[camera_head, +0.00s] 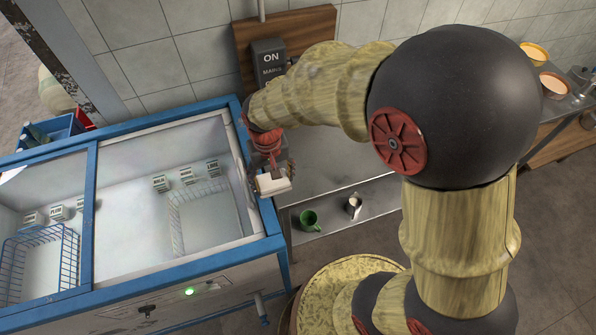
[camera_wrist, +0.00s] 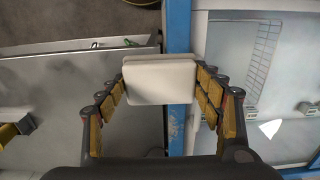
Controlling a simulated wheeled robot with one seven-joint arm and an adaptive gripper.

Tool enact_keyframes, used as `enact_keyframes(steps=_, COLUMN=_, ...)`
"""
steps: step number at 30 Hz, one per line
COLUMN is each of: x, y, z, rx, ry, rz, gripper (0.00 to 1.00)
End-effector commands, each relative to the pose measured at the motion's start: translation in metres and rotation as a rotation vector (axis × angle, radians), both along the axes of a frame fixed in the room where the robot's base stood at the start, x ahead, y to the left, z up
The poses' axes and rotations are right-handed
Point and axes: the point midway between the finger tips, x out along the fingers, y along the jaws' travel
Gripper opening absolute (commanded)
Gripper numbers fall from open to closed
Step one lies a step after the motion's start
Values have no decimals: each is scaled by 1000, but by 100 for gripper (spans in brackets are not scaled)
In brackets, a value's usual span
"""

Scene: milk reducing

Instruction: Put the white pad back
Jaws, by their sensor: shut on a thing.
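The white pad (camera_wrist: 161,82) is a pale, rounded rectangular block. It is held between the two fingers of my gripper (camera_wrist: 168,86), which touch its left and right sides in the wrist view. In the head view the pad (camera_head: 272,183) shows at the end of my gripper (camera_head: 271,176), above the right blue edge of the chest freezer. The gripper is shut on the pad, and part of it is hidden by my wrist.
The blue-framed chest freezer (camera_head: 265,247) holds wire baskets (camera_head: 200,214) and small labelled blocks. To its right is a metal bench with a green mug (camera_head: 309,220) and a small metal jug (camera_head: 353,206) on its lower shelf. An "ON" switch box (camera_head: 269,62) is on the wall.

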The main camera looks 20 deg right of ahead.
Motion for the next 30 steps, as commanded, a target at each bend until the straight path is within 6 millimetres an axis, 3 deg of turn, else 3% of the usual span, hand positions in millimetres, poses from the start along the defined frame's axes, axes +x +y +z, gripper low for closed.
enact_keyframes(steps=12, x=55, y=-70, z=-43, rx=0, ry=3, rz=-6, gripper=42)
enact_keyframes(steps=18, x=71, y=-89, z=-77, rx=0, ry=4, rz=-4, gripper=42)
enact_keyframes(steps=30, x=84, y=-105, z=-105, rx=0, ry=4, rz=-1, gripper=42)
